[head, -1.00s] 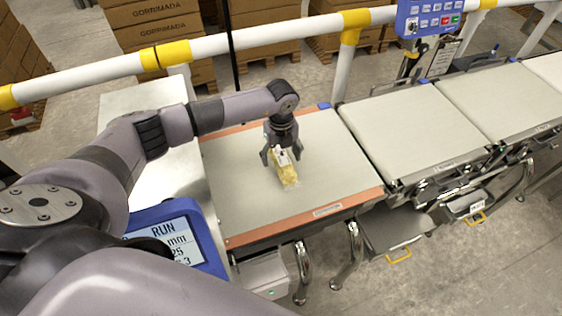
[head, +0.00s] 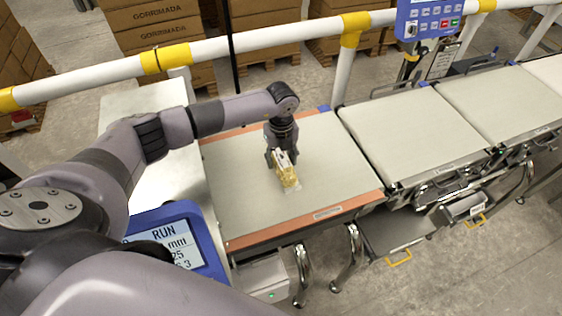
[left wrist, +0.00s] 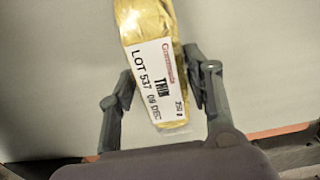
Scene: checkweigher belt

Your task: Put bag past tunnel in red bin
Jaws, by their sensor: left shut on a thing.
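A golden-yellow bag (head: 287,176) with a white label lies on the grey belt (head: 335,165) with orange side edges. In the left wrist view the bag (left wrist: 148,22) shows its label, which reads "THIN" and "LOT 537". My left gripper (head: 282,160) is over the bag, with its fingers (left wrist: 160,92) on either side of the label end, shut on it. The bag appears to rest on the belt still. My right gripper is not in view.
Further belt sections (head: 412,132) continue to the right. A white rail (head: 250,37) with yellow joints runs behind, carrying a blue button panel (head: 430,17). A blue display reading RUN (head: 172,243) stands at the front left. Stacked cartons (head: 155,25) stand behind.

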